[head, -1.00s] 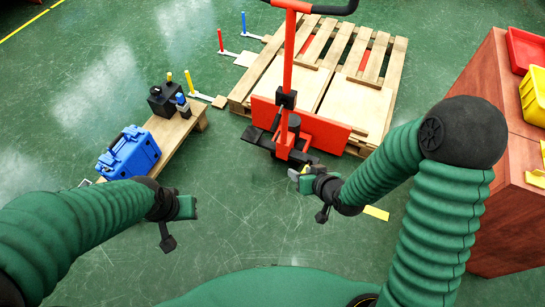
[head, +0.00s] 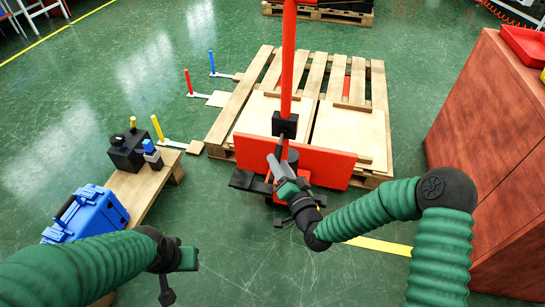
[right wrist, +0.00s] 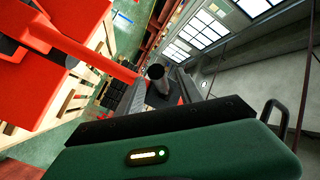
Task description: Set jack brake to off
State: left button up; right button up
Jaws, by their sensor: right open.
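The red pallet jack (head: 328,165) stands in front of the wooden pallet, with its tall red handle post (head: 288,70) upright and a black block (head: 285,124) on the post. Which part is the brake, and its setting, I cannot tell. My right gripper (head: 277,155) is open at the jack's base, just below the black block. In the right wrist view a dark round-ended cylinder (right wrist: 158,78) shows between the two fingers; whether they touch it is unclear. My left gripper (head: 187,258) hangs at lower left, away from the jack; its jaw opening is unclear.
The wooden pallet (head: 262,68) lies behind the jack. A low wooden bench (head: 150,190) at left holds a blue case (head: 92,215) and a black box (head: 126,155). A reddish-brown cabinet (head: 490,130) stands at right.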

jog(key=b+x, duration=0.1)
jog(key=x, duration=0.5)
jog(key=shift+d+b, duration=0.25)
jog(key=shift+b, duration=0.15)
jog(key=shift+a, duration=0.1)
jog(key=c, duration=0.9)
grip_shut()
jog(key=shift+f, duration=0.1)
